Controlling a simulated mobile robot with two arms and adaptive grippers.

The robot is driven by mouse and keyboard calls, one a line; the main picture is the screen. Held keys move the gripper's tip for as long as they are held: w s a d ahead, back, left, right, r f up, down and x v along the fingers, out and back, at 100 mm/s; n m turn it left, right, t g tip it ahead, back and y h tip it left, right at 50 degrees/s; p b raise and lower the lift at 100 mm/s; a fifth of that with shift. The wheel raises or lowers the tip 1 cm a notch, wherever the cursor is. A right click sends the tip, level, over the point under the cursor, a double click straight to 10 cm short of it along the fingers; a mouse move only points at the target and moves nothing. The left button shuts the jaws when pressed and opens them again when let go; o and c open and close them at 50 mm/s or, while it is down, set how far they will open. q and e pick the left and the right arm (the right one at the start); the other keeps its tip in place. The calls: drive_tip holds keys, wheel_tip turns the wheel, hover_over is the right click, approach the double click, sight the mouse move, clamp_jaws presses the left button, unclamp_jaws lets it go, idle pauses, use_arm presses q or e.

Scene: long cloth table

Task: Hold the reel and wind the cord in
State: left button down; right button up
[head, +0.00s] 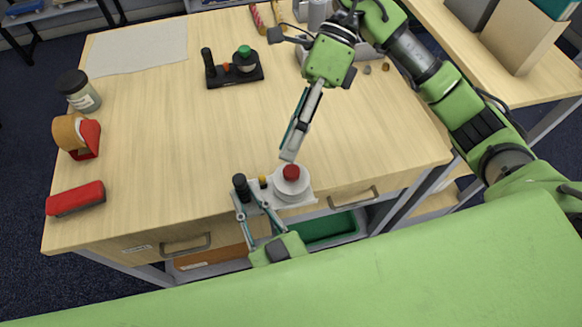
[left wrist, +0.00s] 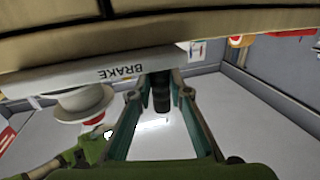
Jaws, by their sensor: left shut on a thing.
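A white reel unit with a pale plate (head: 250,200) sits at the table's front edge. Its white spool (head: 287,187) has a red knob (head: 291,171) on top; a black upright handle (head: 240,183) and a small yellow peg stand beside it. My left gripper (head: 257,213) reaches up from the front edge. In the left wrist view its fingers (left wrist: 160,90) are shut around the black handle, beside the plate edge marked BRAKE (left wrist: 125,72). My right gripper (head: 290,155) points down just above the red knob; its fingers overlap, so their opening is unclear. I cannot make out the cord.
A black reel unit (head: 236,74) with a green knob stands further back. At the left are a jar (head: 78,92), a red and tan dispenser (head: 76,136) and a red stapler (head: 75,198). A white sheet (head: 138,47) lies at the back left. The table's middle is clear.

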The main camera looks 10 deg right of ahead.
sight(291, 171)
drive_tip(key=d+f+n+y, duration=0.2)
drive_tip(key=d+y, duration=0.1)
drive_tip(key=w+d+f+n+t+y, duration=0.1)
drive_tip(key=d+f+n+y, duration=0.1)
drive_tip(key=d+f+y, duration=0.1)
drive_tip(key=w+d+f+n+t+y, duration=0.1)
drive_tip(key=d+f+n+y, duration=0.1)
drive_tip(key=d+f+y, duration=0.1)
drive_tip(key=shift+d+f+n+y, duration=0.25)
drive_tip(key=shift+d+n+y, duration=0.2)
drive_tip(key=shift+d, duration=0.2)
drive_tip(key=shift+d+f+y, duration=0.25)
drive_tip(key=shift+d+f, duration=0.05)
drive_tip(key=shift+d, duration=0.1)
drive_tip(key=x, duration=1.1)
drive_tip(key=shift+a, duration=0.45)
drive_tip(key=shift+t, duration=0.4)
clamp_jaws()
